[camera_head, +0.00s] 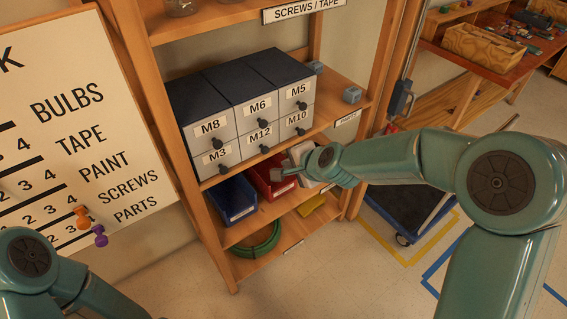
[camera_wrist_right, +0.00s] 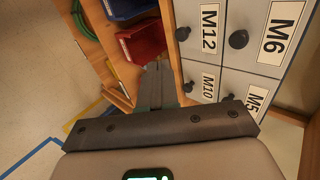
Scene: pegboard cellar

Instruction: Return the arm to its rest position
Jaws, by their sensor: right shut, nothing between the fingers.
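My right arm (camera_head: 400,155) reaches in from the right of the head view, its elbow bent at the right edge. Its gripper (camera_head: 284,173) is in front of the shelf unit, just below the small-drawer cabinet (camera_head: 228,146) and in front of the red bin (camera_head: 262,182). The right gripper is shut and empty; its fingers (camera_wrist_right: 154,86) show in the right wrist view, with the M10 drawer (camera_wrist_right: 203,82) to their right. Whether it touches the shelf I cannot tell. My left arm (camera_head: 50,275) shows at the lower left; its gripper is out of view.
The wooden shelf unit (camera_head: 215,243) also holds a blue bin (camera_head: 232,200) and a green coil (camera_head: 258,244). Small grey blocks (camera_head: 352,95) sit beside the cabinet. A lettered board (camera_head: 75,130) stands left. A blue cart (camera_head: 395,212) stands right; the floor (camera_head: 335,285) in front is clear.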

